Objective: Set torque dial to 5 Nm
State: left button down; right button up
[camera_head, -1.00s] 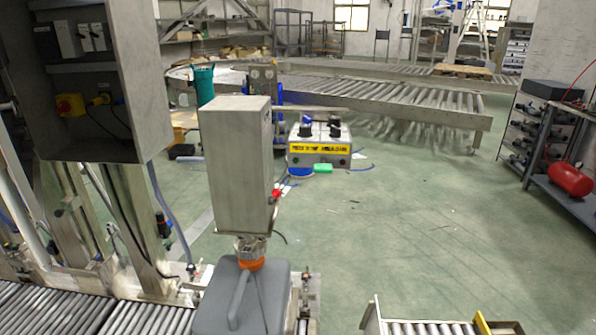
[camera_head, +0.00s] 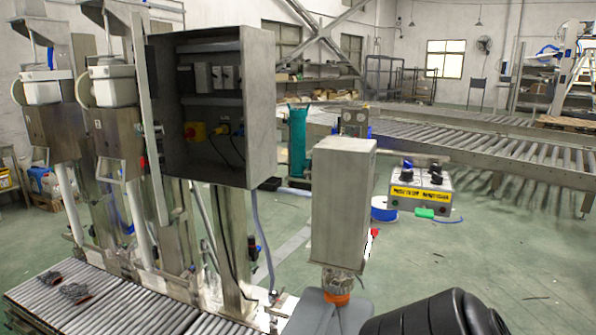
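A small grey control box (camera_head: 420,195) with a yellow label stands beyond the tall metal housing, right of centre. On its top are a blue-and-black knob (camera_head: 407,168) and a black knob (camera_head: 436,173). Both are small, and no scale or pointer setting can be read. I cannot tell which one is the torque dial. A black rounded part, seemingly of my arm, shows at the bottom right, well below and nearer than the box. Neither gripper's fingers show.
A tall grey housing (camera_head: 340,200) on an orange-collared neck stands just left of the control box. An open electrical cabinet (camera_head: 215,110) stands further left above a roller conveyor (camera_head: 100,305). Another conveyor (camera_head: 480,150) runs behind. Green floor (camera_head: 510,265) is clear at right.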

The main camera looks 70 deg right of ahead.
aim_at(407, 175)
jog(key=u, duration=0.3)
jog(key=k, duration=0.85)
jog(key=z, duration=1.65)
